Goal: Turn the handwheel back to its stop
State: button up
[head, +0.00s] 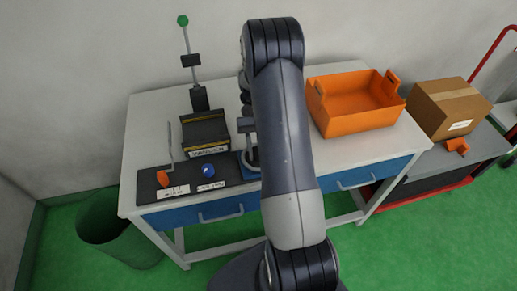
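What looks like the handwheel, a grey curved rim (247,161), stands on the white bench by a blue base, right of the dark mat. My arm crosses in front and hides most of it. Dark and grey parts show just left of my arm above the rim, and they appear to be my wrist and gripper (247,127). The fingers cannot be made out, so I cannot tell whether they touch the rim or are open or shut.
A cardboard box (448,108) sits on a cart at right. A green bin (105,225) stands at left.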

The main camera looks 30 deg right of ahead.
jog(key=o, duration=1)
jog(key=shift+c, duration=0.2)
jog(key=b+v, duration=0.1)
jog(key=v, duration=0.9)
jog(key=shift+w+r, duration=0.25)
jog(key=shift+r, duration=0.05)
jog(key=p+x, duration=0.1)
jog(key=x, duration=0.9)
jog(key=shift+s+f, duration=0.3)
